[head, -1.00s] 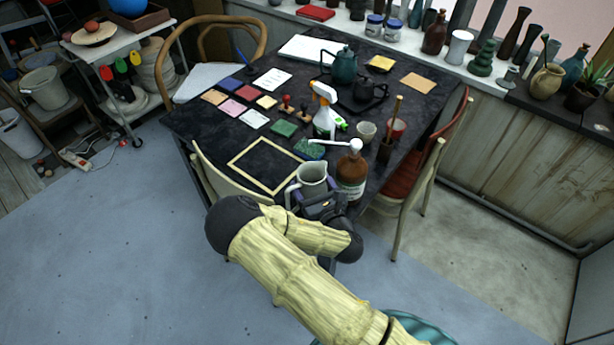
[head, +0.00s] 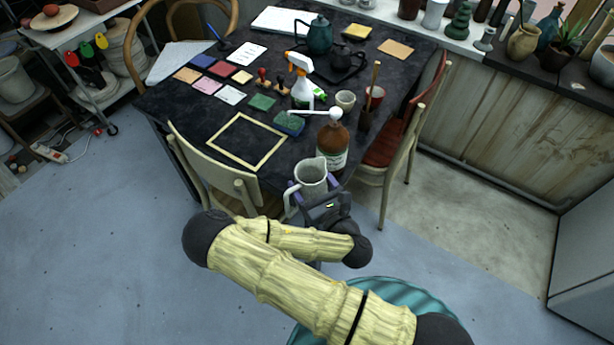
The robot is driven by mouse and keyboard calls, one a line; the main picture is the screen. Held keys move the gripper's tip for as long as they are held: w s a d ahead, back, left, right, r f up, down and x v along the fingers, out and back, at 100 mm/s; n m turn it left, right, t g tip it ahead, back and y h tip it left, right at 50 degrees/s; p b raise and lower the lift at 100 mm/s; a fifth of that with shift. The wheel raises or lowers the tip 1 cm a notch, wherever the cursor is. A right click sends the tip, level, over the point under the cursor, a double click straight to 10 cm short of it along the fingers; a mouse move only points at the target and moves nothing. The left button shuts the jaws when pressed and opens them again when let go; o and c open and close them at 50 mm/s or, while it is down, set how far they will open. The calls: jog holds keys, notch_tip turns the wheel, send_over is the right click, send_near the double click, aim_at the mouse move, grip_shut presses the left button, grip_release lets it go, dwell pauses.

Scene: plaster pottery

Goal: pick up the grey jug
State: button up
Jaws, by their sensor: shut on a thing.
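The grey jug (head: 311,172) is upright at the near end of the black table, its spout up and its handle on the left. My gripper (head: 312,190) is shut on the jug from the near side, with purple finger parts at both sides of its body. The jug's lower part is hidden behind my gripper, so I cannot tell for sure whether its base is clear of the tabletop. It appears at or just beyond the table's near edge.
A brown pump bottle (head: 332,147) stands just behind the jug. The black table (head: 190,125) holds a wooden frame (head: 247,141), a spray bottle (head: 301,85) and cups. Chairs stand at left (head: 215,180) and right (head: 405,140). Floor at left is open.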

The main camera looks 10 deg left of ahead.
jog(key=shift+s+d+r, duration=0.15)
jog(key=shift+s+d, duration=0.1)
jog(key=shift+s, duration=0.2)
jog(key=shift+d+r, duration=0.1)
dwell(0.6)
jog(key=w+d+r+m+t+h+p, duration=0.1)
jog(key=w+d+m+t+h+p, duration=0.1)
jog(key=d, duration=0.9)
jog(key=w+d+r+m+t+h+p, duration=0.2)
jog(key=w+d+m+h+p, duration=0.2)
jog(key=w+d+h, duration=0.3)
jog(key=d+m+h, duration=0.1)
jog(key=d+h, duration=0.1)
jog(key=d, duration=0.2)
jog(key=shift+w+d+m+p, duration=0.25)
jog(key=shift+d+m+p, duration=0.05)
jog(key=shift+d+m, duration=0.1)
jog(key=shift+d, duration=0.1)
